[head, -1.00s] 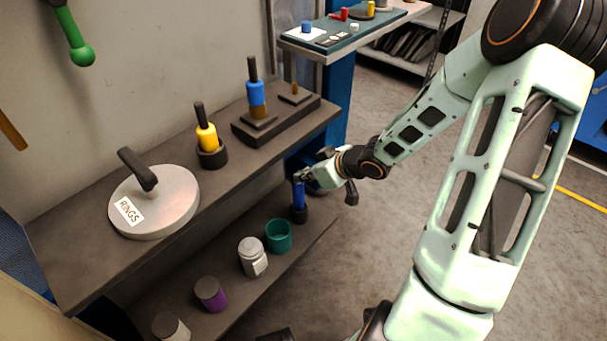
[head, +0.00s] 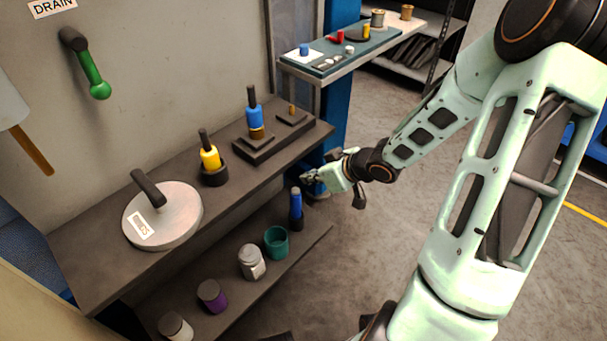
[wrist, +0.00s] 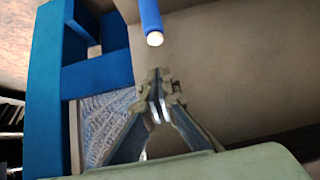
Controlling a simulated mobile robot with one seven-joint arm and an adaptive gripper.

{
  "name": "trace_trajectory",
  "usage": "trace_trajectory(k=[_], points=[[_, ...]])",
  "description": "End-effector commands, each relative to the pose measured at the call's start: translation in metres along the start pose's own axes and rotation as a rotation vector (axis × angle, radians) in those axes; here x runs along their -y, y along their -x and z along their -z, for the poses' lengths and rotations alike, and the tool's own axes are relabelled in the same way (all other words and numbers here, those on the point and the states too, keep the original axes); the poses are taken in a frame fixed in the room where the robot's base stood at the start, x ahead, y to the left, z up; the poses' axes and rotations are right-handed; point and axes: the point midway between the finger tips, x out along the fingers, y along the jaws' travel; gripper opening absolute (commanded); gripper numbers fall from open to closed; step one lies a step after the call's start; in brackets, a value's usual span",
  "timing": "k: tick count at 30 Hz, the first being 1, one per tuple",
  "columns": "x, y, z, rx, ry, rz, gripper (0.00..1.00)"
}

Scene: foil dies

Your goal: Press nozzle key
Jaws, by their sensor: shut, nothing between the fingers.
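My gripper (head: 309,178) is shut and empty beside the right end of the dark bench in the head view. Its closed fingertips also show in the wrist view (wrist: 160,82). I cannot make out anything marked as a nozzle key. A blue tool with a black base (head: 296,208) stands upright on the lower shelf, below and slightly left of my gripper. A blue rod with a pale tip (wrist: 150,18) is at the top of the wrist view, apart from my fingertips. A blue-bodied tool with a black handle (head: 254,112) stands on the bench's dark stepped block.
The bench (head: 95,278) holds a yellow tool (head: 210,158) and a round grey lid (head: 180,205). The lower shelf (head: 240,306) holds a teal cup (head: 276,243) and several jars. A raised shelf (head: 372,48) carries small parts. Floor right of the bench is clear.

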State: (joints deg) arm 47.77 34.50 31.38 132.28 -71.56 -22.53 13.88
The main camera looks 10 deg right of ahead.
Motion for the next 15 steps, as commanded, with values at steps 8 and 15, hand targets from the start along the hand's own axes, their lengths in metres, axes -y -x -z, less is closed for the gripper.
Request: trace_trajectory(k=[8, 15], points=[[-0.001, 0.043, 0.003, 0.0, 0.0, -0.001, 0.0], [0.0, 0.051, 0.001, -0.001, 0.001, 0.0, 0.0]])
